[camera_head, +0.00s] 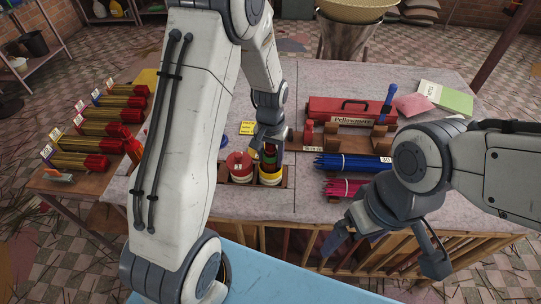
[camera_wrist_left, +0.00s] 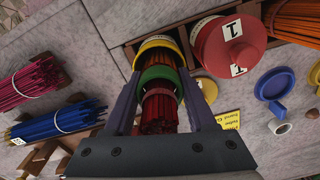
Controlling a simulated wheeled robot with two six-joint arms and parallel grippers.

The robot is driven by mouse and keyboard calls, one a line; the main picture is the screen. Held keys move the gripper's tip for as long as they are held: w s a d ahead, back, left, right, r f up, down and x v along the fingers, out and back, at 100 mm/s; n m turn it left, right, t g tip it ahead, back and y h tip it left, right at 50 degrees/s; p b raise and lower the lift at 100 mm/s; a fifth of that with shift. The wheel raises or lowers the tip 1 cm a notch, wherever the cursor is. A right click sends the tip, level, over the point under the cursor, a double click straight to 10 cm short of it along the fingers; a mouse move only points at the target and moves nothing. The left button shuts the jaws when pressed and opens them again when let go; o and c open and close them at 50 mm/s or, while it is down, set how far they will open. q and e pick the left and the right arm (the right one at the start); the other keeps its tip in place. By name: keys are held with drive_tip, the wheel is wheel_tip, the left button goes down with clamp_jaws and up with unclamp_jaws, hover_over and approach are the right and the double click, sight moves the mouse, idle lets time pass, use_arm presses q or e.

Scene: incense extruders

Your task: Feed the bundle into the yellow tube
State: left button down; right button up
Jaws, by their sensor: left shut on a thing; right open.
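A bundle of red sticks (camera_wrist_left: 158,112) with a green ring (camera_wrist_left: 160,76) around it is between the fingers of my left gripper (camera_wrist_left: 160,92), which is shut on it. In the head view this gripper (camera_head: 268,142) is directly above the yellow tube (camera_head: 271,180). The tube's yellow rim (camera_wrist_left: 156,42) shows just beyond the green ring in the left wrist view. The bundle's far end lines up with the tube mouth; how deep it sits inside is hidden. My right gripper (camera_head: 386,252) is open and empty at the table's front right.
A red-capped tube (camera_head: 239,166) marked 1 stands just left of the yellow tube. Blue sticks (camera_head: 350,163) and pink sticks (camera_head: 345,188) lie to the right. A red toolbox (camera_head: 348,109) is behind. Several red-ended bundles (camera_head: 95,145) lie on the left side table.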

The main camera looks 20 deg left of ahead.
sight(270, 149)
use_arm(q)
drive_tip(key=shift+f, duration=0.35)
drive_tip(key=shift+r, duration=0.15)
drive_tip(key=shift+c, duration=0.7)
unclamp_jaws()
wheel_tip(270, 149, up, 8)
drive_tip(key=p, duration=0.7)
